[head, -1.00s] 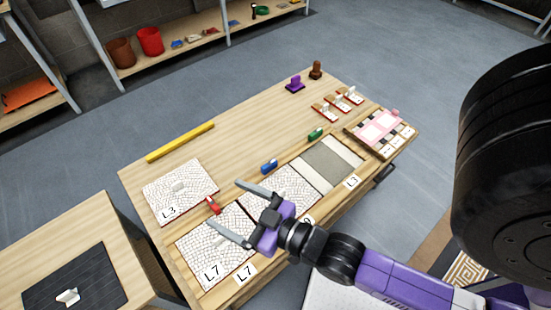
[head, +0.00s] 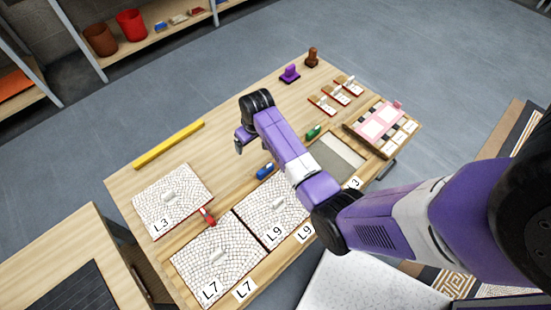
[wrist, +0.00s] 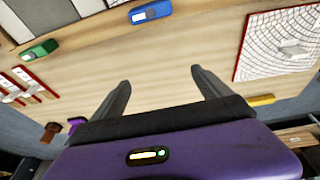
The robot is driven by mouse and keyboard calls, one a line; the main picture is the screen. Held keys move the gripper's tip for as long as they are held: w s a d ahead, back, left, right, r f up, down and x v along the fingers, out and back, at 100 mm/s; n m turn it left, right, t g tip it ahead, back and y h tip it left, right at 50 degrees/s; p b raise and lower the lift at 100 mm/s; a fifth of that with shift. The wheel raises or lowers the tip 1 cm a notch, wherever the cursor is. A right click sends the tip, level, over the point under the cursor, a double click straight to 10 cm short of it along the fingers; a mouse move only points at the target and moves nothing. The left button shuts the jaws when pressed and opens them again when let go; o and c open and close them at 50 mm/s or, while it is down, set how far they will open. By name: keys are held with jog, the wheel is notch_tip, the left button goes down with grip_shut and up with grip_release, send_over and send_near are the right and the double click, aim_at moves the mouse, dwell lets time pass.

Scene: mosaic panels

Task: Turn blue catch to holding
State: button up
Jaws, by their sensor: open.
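The blue catch (head: 265,171) sits on the table just behind the L9 panel (head: 272,208). In the wrist view the blue catch (wrist: 152,12) is at the top edge, with a pale patch on its face. Its exact setting cannot be read. My gripper (head: 240,143) is above the table, behind and left of the blue catch, apart from it. In the wrist view my gripper (wrist: 161,80) has its fingers spread, with only bare wood between them.
A red catch (head: 207,216) and a green catch (head: 313,132) flank the blue one. The L7 panel (head: 217,257) lies beside L9; a loose L3 panel (head: 172,200) lies left. A yellow bar (head: 170,143) lies at the back. Purple (head: 290,75) and brown stamps (head: 312,57) stand behind.

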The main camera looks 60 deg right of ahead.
aim_at(265, 168)
jog(key=s+f+g, duration=0.1)
jog(key=s, duration=0.1)
jog(key=s+a+f+g+y, duration=0.1)
jog(key=s, duration=0.1)
jog(key=s+a, duration=0.1)
jog(key=s, duration=0.1)
jog(key=shift+f+g+y, duration=0.3)
jog(key=shift+f+g, duration=0.1)
jog(key=shift+s+f, duration=0.2)
notch_tip(265, 168, down, 7)
jog(key=shift+f+b, duration=0.15)
jog(key=shift+b, duration=0.45)
jog(key=shift+a, duration=0.1)
jog(key=c, duration=1.4)
jog(key=shift+o, duration=0.2)
